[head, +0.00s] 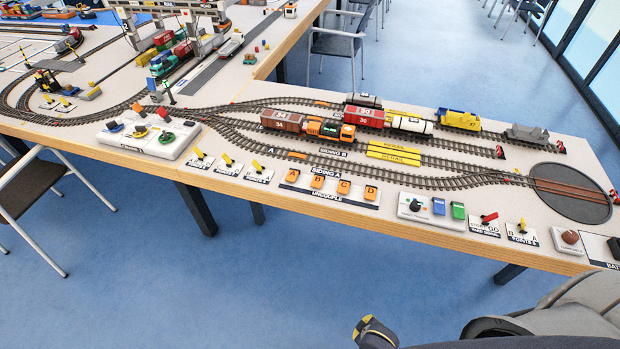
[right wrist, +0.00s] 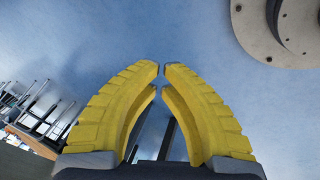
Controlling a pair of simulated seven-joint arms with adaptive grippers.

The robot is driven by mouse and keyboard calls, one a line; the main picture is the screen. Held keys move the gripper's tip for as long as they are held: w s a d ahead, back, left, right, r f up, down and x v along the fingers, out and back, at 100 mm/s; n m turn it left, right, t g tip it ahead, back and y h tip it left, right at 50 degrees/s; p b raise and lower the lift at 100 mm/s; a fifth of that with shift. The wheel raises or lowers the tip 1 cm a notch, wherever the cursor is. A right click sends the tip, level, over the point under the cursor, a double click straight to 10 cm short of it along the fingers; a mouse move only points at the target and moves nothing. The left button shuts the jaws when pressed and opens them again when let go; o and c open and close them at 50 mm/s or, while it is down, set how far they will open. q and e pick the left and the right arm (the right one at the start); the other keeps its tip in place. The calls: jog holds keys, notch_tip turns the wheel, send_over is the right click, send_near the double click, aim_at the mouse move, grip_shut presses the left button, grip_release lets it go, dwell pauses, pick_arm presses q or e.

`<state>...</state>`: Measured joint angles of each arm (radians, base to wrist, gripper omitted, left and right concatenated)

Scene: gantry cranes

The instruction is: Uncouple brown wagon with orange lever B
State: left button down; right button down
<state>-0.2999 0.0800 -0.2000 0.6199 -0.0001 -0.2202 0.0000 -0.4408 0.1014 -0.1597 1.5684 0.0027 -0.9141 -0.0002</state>
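The brown wagon (head: 282,121) stands on a siding track at the left end of a row, just left of the orange locomotive (head: 330,129). I cannot tell whether the two are coupled. Orange lever B (head: 317,182) is on the white UNCOUPLE panel (head: 327,196) at the table's front, between levers A (head: 291,175) and C (head: 343,187). My right gripper (head: 362,325) is low over the floor in front of the table, away from the panel. In the right wrist view its yellow fingertips (right wrist: 161,69) nearly meet, with nothing between them. My left gripper is not in view.
Lever D (head: 370,193) is right beside C. Yellow-levered switches (head: 228,160) are left of the panel, and a controller with blue and green buttons (head: 431,210) is right of it. A red wagon (head: 364,116) stands behind the locomotive.

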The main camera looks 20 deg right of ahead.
jog(key=w+r+t, duration=0.1)
jog(key=w+r, duration=0.2)
jog(key=r, duration=0.4)
jog(key=w+r+n+t, duration=0.1)
jog(key=w+r, duration=0.3)
jog(key=r, duration=0.4)
jog(key=w+r+t, duration=0.1)
jog(key=w+r, duration=0.2)
jog(key=r, duration=0.4)
jog(key=w+a+r+n+y, duration=0.25)
jog(key=w+r, duration=0.25)
jog(key=w, duration=0.3)
jog(key=w+a+r+n+y, duration=0.2)
jog(key=w+a+r+y, duration=0.2)
jog(key=w+r, duration=0.3)
jog(key=w+d+r+g+y, duration=0.2)
jog(key=w+d+r, duration=0.4)
jog(key=w+r, duration=0.5)
jog(key=shift+w+r+g+y, duration=0.2)
jog(key=shift+w+g+y, duration=0.15)
jog(key=shift+w+g, duration=0.05)
